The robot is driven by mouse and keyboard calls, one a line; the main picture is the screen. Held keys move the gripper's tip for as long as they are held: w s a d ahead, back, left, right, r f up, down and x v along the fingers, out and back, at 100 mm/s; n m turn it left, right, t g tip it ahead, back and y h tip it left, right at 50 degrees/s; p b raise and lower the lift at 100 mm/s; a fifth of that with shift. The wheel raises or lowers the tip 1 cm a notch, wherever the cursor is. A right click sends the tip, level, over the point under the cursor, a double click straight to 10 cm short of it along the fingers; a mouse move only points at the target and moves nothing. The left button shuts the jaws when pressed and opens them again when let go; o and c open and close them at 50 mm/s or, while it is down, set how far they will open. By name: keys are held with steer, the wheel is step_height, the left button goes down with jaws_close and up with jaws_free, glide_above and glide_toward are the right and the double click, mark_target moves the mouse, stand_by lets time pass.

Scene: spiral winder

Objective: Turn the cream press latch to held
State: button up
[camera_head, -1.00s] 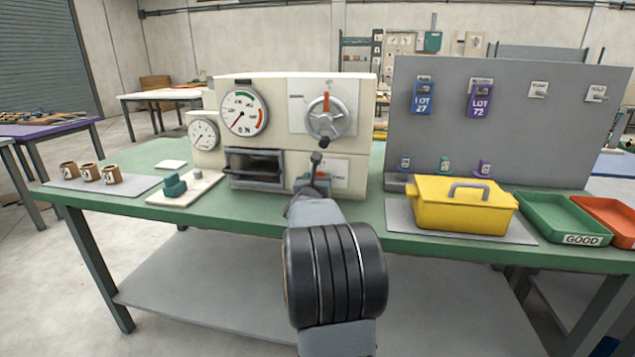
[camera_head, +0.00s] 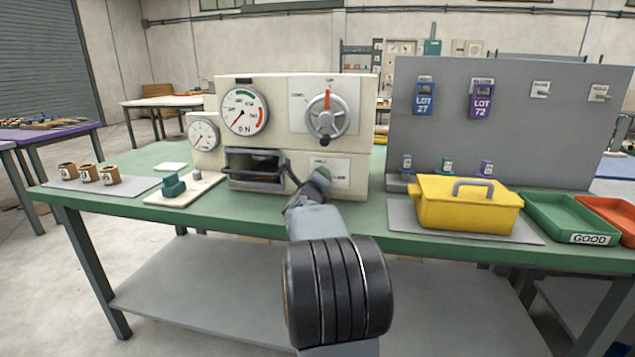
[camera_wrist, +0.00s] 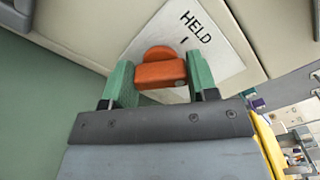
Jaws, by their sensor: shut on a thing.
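The cream press (camera_head: 350,165) stands on the green bench in the head view. Its latch is an orange knob (camera_wrist: 160,74) in the wrist view, set on a white plate (camera_wrist: 222,50) marked HELD with a short tick. My gripper (camera_wrist: 160,82) is shut on the orange latch, with one green finger at each side. The latch sits at a slant to the HELD lettering. In the head view my gripper (camera_head: 318,182) is at the press's lower right front and hides the latch; part of the white plate shows beside it.
A handwheel (camera_head: 326,118) with a red pointer is above my gripper, and a dark framed opening (camera_head: 254,168) is to its left. A yellow box (camera_head: 465,205) stands on the right, before a grey board (camera_head: 560,130). A green tray (camera_head: 570,218) is farther right.

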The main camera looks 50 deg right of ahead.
steer(key=n, duration=0.4)
steer(key=shift+p, duration=0.35)
steer(key=shift+f+n+p, duration=0.1)
steer(key=shift+n+p, duration=0.2)
steer(key=shift+n, duration=1.3)
steer(key=o, duration=0.9)
steer(key=shift+o, duration=0.2)
steer(key=shift+a, duration=0.1)
steer(key=p+v, duration=0.1)
steer(key=v, duration=1.2)
steer(key=shift+a, duration=0.3)
steer(key=shift+s, duration=0.15)
